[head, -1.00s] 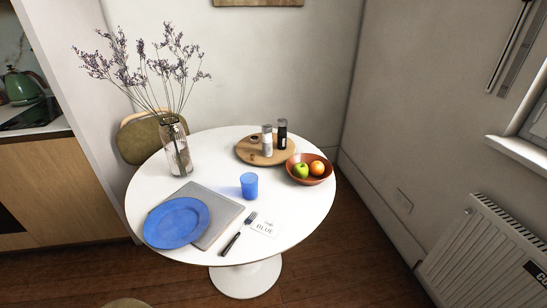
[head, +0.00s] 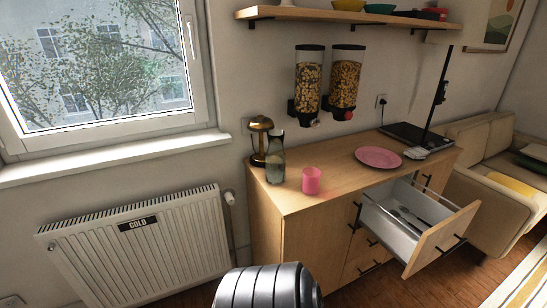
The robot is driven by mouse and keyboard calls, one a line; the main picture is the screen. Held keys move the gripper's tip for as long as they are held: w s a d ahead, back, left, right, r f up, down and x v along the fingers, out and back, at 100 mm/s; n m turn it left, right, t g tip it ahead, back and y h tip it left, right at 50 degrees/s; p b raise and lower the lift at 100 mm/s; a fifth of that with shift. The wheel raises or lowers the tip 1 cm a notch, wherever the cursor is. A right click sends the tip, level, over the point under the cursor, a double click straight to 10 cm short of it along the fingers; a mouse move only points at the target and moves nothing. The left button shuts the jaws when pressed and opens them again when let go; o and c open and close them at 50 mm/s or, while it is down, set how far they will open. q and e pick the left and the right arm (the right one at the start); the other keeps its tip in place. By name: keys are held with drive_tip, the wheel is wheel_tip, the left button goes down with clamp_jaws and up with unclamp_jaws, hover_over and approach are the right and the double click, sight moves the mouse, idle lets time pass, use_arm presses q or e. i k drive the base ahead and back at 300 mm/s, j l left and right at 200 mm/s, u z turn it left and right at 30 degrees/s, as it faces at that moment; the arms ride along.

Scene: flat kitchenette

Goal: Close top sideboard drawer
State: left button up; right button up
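The wooden sideboard (head: 300,211) stands against the wall right of the middle in the head view. Its top drawer (head: 441,242) on the right side is pulled well out. The drawer has a wooden front with a dark handle and a pale inside, with some long utensils (head: 408,219) lying in it. The other drawer and door fronts that show look shut. Neither of my grippers is in view. A dark grey rounded part of my own arm (head: 268,288) shows at the bottom edge, left of the drawer and apart from it in the picture.
A pink cup (head: 311,181), a pink plate (head: 378,157) and a glass carafe (head: 275,163) stand on the sideboard. A radiator (head: 140,249) is on the left under the window. A sofa (head: 490,166) stands close on the right. Some wood floor shows below the drawer.

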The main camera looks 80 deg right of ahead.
sight(415, 251)
drive_tip(key=z, duration=4.3)
